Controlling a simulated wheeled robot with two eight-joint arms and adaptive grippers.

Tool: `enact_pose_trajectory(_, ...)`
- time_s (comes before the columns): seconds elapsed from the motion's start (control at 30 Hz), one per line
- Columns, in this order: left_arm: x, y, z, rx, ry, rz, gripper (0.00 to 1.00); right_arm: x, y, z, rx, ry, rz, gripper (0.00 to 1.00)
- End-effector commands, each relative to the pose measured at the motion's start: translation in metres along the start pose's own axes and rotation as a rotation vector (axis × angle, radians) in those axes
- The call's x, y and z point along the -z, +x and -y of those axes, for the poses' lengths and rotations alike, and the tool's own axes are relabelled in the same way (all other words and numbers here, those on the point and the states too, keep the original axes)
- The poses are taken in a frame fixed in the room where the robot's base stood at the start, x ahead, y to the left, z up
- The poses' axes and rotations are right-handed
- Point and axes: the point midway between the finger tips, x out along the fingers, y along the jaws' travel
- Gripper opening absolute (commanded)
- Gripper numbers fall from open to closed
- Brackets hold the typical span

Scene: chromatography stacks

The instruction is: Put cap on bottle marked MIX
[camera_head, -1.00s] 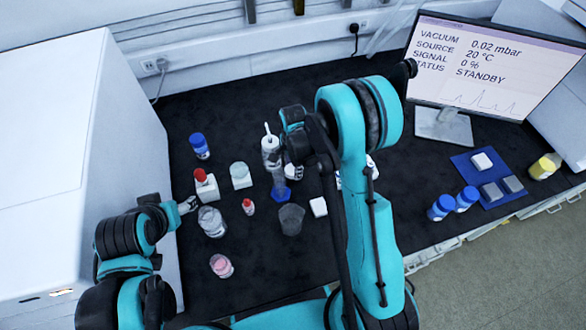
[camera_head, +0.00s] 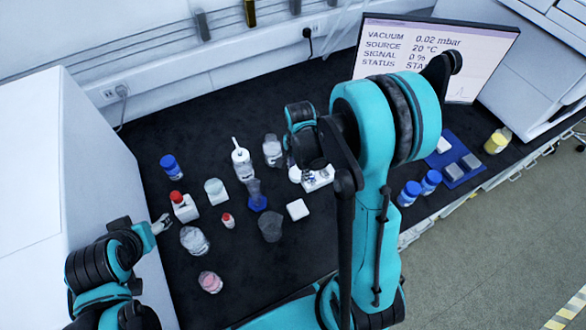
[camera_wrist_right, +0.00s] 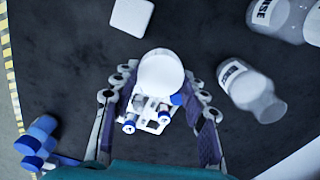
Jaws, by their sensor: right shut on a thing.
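My right gripper (camera_wrist_right: 158,105) is shut on a round white cap (camera_wrist_right: 160,72), held above the bench. The cap also shows below the right wrist in the head view (camera_head: 295,174). A clear bottle (camera_wrist_right: 251,92), whose partly legible label seems to read MIX, stands beside the gripper, apart from it, at right in the wrist view. It seems to be the clear bottle (camera_head: 272,151) just left of the right gripper in the head view; no cap shows on it. My left gripper (camera_head: 161,224) is low at left, apart from these things; its jaws are too small to read.
A white rack (camera_wrist_right: 150,118) with blue-ended vials lies under the cap. A wash bottle (camera_head: 242,164), a blue-based piece (camera_head: 257,200), a dark beaker (camera_head: 270,227) and a white block (camera_head: 297,209) stand close by. Several jars stand further left. The bench behind is clear.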

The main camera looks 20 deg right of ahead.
Motion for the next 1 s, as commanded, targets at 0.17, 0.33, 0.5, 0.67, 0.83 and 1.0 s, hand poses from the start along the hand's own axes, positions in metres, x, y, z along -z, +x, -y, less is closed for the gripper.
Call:
enact_pose_trajectory(0.17,0.0,0.0,0.0,0.0,0.0,0.0,0.64,0.0,0.0,0.0,0.0,0.0,0.0,0.25)
enact_pose_trajectory(0.33,-0.001,0.001,0.0,0.0,0.0,0.0,0.64,-0.001,0.001,0.002,0.0,-0.03,0.0,0.25)
enact_pose_trajectory(0.5,-0.006,0.008,0.0,0.0,0.0,0.0,0.64,-0.013,0.004,0.011,0.0,-0.305,0.0,0.25)
enact_pose_trajectory(0.67,-0.012,0.017,0.0,0.0,0.0,0.0,0.64,-0.029,0.006,0.024,0.0,-0.728,0.0,0.25)
enact_pose_trajectory(0.83,-0.016,0.023,0.0,0.0,0.0,0.0,0.64,-0.045,0.006,0.035,0.0,-1.104,0.0,0.25)
enact_pose_trajectory(1.0,-0.018,0.025,0.0,0.0,0.0,0.0,0.64,-0.052,0.005,0.039,0.0,-1.293,0.0,0.25)
